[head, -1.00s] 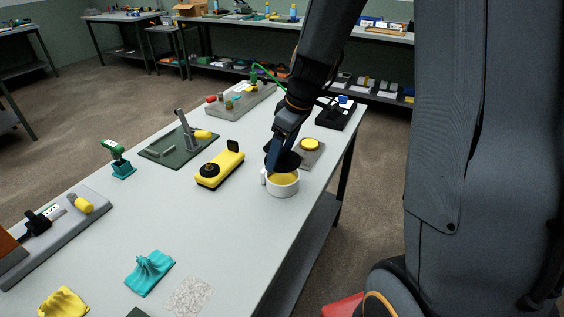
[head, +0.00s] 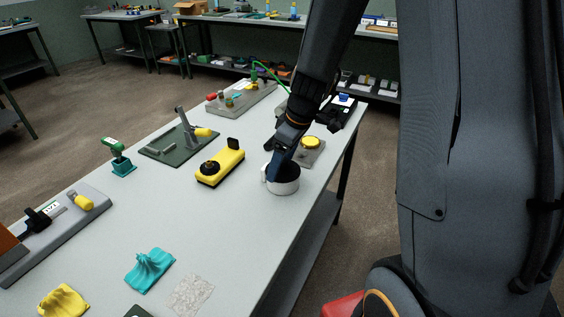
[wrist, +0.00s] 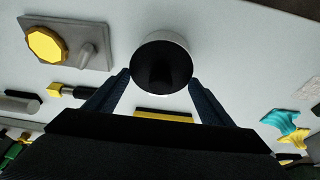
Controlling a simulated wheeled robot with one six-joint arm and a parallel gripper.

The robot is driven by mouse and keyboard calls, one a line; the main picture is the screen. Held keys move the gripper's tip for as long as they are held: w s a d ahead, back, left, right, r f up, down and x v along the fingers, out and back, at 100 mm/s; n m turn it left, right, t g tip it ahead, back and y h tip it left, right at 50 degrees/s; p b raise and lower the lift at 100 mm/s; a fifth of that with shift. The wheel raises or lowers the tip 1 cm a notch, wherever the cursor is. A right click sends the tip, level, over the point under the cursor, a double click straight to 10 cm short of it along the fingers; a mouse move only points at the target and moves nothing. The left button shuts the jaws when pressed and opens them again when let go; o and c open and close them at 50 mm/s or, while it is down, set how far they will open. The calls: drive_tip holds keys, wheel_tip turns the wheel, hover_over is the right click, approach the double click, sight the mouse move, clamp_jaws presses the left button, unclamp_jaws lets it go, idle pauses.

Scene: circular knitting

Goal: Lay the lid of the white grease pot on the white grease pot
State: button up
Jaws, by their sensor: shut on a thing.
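The white grease pot (head: 284,187) stands upright near the right edge of the table. In the wrist view its white side (wrist: 178,38) shows beyond the dark lid (wrist: 146,62). The lid is a black disc with a dark raised part in its middle, and it covers the pot's mouth. In the head view my gripper (head: 277,172) reaches down to the pot's top and partly hides the lid. I cannot tell whether the lid touches the rim all round.
A yellow device with a black knob (head: 220,167) lies left of the pot. A grey plate with a yellow round piece (head: 311,142) lies just behind it. A green plate with a grey post (head: 185,140) stands farther left. The tabletop in front of the pot is clear.

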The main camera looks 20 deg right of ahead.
sight(293, 174)
drive_tip(key=shift+s+f+b, duration=0.25)
drive_tip(key=shift+f+b, duration=0.05)
drive_tip(key=shift+f, duration=0.2)
drive_tip(key=o, duration=1.1)
drive_tip(key=shift+s, duration=0.15)
drive_tip(key=shift+r, duration=0.1)
drive_tip(key=shift+r+p, duration=0.5)
drive_tip(key=shift+p, duration=0.45)
drive_tip(key=w+b+v, duration=0.1)
drive_tip(key=b+v, duration=0.2)
drive_tip(key=v, duration=0.9)
drive_tip(key=s+a+f+m, duration=0.1)
drive_tip(key=s+f+m, duration=0.2)
drive_tip(key=s, duration=0.1)
drive_tip(key=s+a+f+m+g+h, duration=0.1)
drive_tip(key=s+f+m, duration=0.2)
drive_tip(key=s, duration=0.2)
drive_tip(key=s+f+m+h, duration=0.1)
drive_tip(key=s+f+m, duration=0.2)
drive_tip(key=s, duration=0.2)
drive_tip(key=shift+a+f, duration=0.4)
